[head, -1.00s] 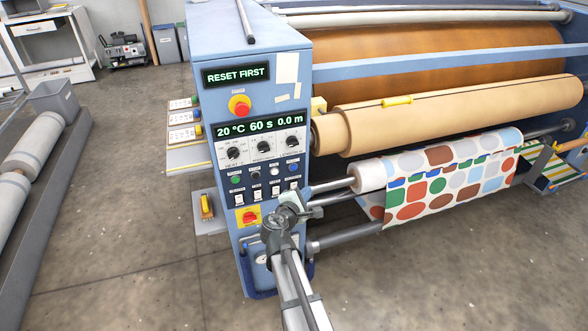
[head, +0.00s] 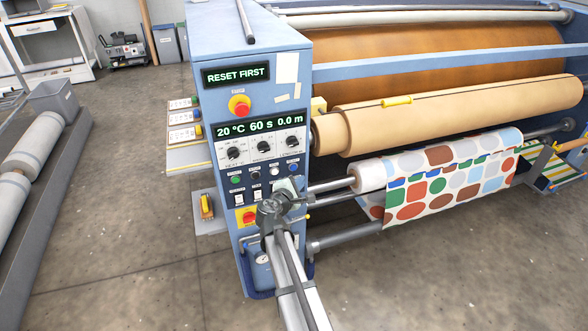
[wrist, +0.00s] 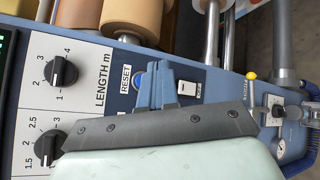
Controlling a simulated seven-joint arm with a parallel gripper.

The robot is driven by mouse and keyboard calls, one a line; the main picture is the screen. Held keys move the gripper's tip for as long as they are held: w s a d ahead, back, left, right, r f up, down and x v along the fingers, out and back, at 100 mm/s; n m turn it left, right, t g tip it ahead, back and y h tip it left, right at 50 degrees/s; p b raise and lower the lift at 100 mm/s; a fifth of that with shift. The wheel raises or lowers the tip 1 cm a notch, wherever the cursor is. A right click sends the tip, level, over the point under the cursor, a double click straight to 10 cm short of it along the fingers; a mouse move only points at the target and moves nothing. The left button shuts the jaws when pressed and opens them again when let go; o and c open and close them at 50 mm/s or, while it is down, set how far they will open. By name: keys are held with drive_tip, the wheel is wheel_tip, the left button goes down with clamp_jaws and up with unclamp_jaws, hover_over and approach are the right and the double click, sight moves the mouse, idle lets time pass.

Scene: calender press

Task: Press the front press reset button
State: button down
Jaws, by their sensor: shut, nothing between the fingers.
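The front panel of the blue press (head: 250,105) carries a row of push buttons. The blue reset button (head: 293,167) is at the right end of that row. In the wrist view the RESET label (wrist: 125,78) is readable, and the blue button (wrist: 137,81) beside it is partly hidden by my gripper. My gripper (wrist: 155,82) is shut and empty, with its fingers right beside the button. I cannot tell whether they touch it. In the head view my gripper (head: 290,184) is just below the button. The upper display (head: 236,75) reads RESET FIRST.
A red emergency stop (head: 240,106) sits higher on the panel. Dials (head: 263,146) and white rocker switches (head: 257,196) surround the button row. A yellow-red main switch (head: 248,217) is lower. Rollers with patterned fabric (head: 440,180) extend to the right.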

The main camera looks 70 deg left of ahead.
drive_tip(key=shift+a, duration=1.65)
drive_tip(key=shift+a, duration=0.15)
idle(0.7)
drive_tip(key=shift+a, duration=0.3)
drive_tip(key=shift+a, duration=0.35)
idle(0.8)
drive_tip(key=shift+d, duration=0.8)
drive_tip(key=shift+d, duration=0.15)
drive_tip(key=d, duration=0.4)
drive_tip(key=shift+d, duration=0.35)
